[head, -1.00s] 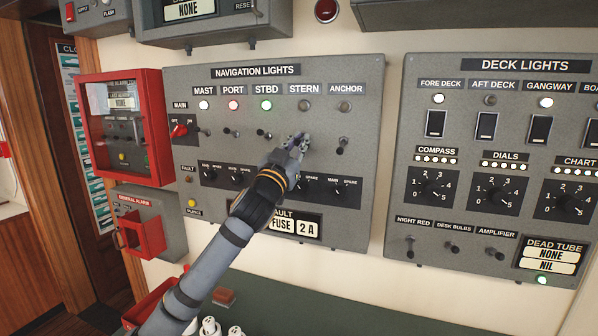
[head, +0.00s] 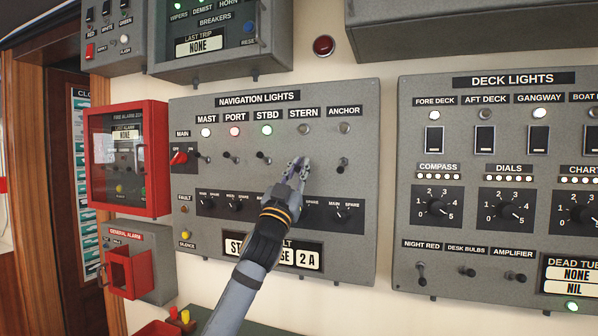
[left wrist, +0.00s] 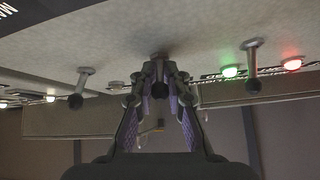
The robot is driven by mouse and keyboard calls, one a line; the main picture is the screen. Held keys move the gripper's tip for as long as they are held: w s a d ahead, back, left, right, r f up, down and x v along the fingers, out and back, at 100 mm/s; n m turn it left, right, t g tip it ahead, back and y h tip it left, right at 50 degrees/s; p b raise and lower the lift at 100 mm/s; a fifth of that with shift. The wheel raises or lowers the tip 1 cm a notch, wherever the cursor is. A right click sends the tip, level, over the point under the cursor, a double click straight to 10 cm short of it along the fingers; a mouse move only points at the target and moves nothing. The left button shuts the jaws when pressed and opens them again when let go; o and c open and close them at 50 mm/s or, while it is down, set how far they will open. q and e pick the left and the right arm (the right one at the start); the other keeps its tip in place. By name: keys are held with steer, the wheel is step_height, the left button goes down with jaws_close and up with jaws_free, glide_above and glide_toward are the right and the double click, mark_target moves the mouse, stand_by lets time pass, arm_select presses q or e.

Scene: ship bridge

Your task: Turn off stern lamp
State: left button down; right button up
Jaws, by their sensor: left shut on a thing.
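The navigation lights panel (head: 370,215) carries a row of lamps with toggle switches below. The stern lamp (head: 303,129) looks dull and unlit, while mast, port and starboard glow white, red and green. My left gripper (head: 298,165) is below the stern lamp and covers the stern switch in the head view. In the left wrist view, my left gripper (left wrist: 160,85) is shut on the stern toggle switch (left wrist: 160,56), its lever between the fingers. The starboard toggle (left wrist: 254,65) and the anchor toggle (left wrist: 80,85) stand clear on either side. My right gripper is not in view.
The anchor toggle (head: 342,166) and starboard toggle (head: 264,157) are close beside the gripper. Rotary main/spare knobs sit below, partly behind my arm. The deck lights panel (head: 400,180) is on the right, a red alarm box (head: 160,190) on the left.

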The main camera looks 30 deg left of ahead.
arm_select(q)
steer(key=c, duration=1.3)
jaws_free()
steer(key=shift+c, duration=0.2)
steer(key=shift+s+f, duration=0.3)
steer(key=shift+f, duration=0.05)
steer(key=v, duration=0.6)
steer(key=shift+s, duration=0.25)
steer(key=shift+d+f, duration=0.1)
